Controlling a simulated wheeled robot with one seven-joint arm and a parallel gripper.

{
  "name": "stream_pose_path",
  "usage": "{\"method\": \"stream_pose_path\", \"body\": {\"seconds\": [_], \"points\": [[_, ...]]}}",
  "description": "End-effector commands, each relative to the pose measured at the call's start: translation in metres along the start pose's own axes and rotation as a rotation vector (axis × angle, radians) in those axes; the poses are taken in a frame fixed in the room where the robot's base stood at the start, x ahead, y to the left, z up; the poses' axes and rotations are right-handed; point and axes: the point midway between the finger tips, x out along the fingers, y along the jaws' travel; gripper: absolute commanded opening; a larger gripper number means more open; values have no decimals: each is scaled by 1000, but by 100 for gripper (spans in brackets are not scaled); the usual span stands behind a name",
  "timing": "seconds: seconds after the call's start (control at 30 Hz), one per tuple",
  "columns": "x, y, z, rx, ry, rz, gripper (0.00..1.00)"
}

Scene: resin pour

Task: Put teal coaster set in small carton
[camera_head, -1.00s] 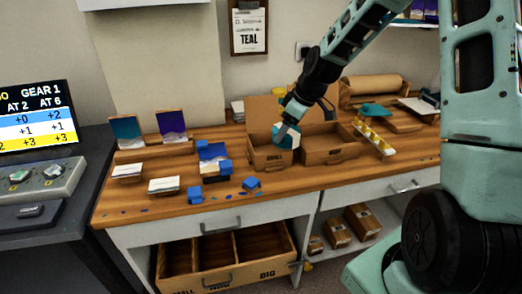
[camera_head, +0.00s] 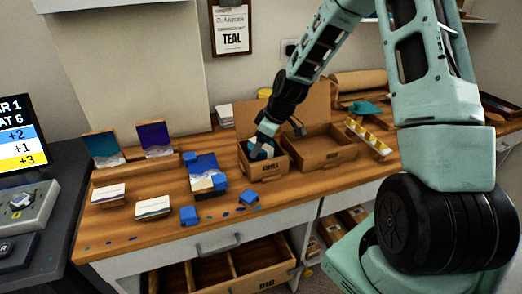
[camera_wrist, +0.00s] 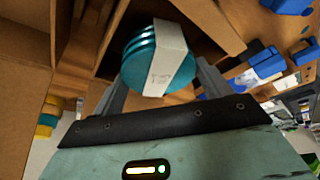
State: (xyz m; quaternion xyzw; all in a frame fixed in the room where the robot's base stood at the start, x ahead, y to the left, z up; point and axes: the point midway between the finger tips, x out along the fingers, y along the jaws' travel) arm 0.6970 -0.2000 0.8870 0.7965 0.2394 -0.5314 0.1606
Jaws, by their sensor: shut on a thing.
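The teal coaster set (camera_wrist: 181,68) is a stack of round teal discs with a white paper band, seen in the wrist view. My gripper (camera_wrist: 168,80) is shut on it, one finger on each side. In the head view the coaster set (camera_head: 262,150) shows teal and white at the mouth of the small carton (camera_head: 268,170), with my gripper (camera_head: 262,140) above it. The carton is open brown cardboard with its lid up at the back. Its front wall hides the lower part of the set, so I cannot tell whether it touches the bottom.
A larger open carton (camera_head: 325,156) stands right beside the small one. Blue blocks (camera_head: 189,215) and blue drips lie to the left on the bench. A yellow-topped rack (camera_head: 369,138) stands to the right. An open drawer (camera_head: 270,270) juts out below.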

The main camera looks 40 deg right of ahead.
Motion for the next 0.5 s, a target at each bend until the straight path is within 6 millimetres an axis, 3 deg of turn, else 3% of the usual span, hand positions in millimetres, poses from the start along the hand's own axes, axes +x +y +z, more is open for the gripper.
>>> {"method": "stream_pose_path", "body": {"seconds": [0.2, 0.5], "points": [[27, -1, 11, 1, -1, -3, 47], [29, 0, 12, 0, 0, 0, 47]]}}
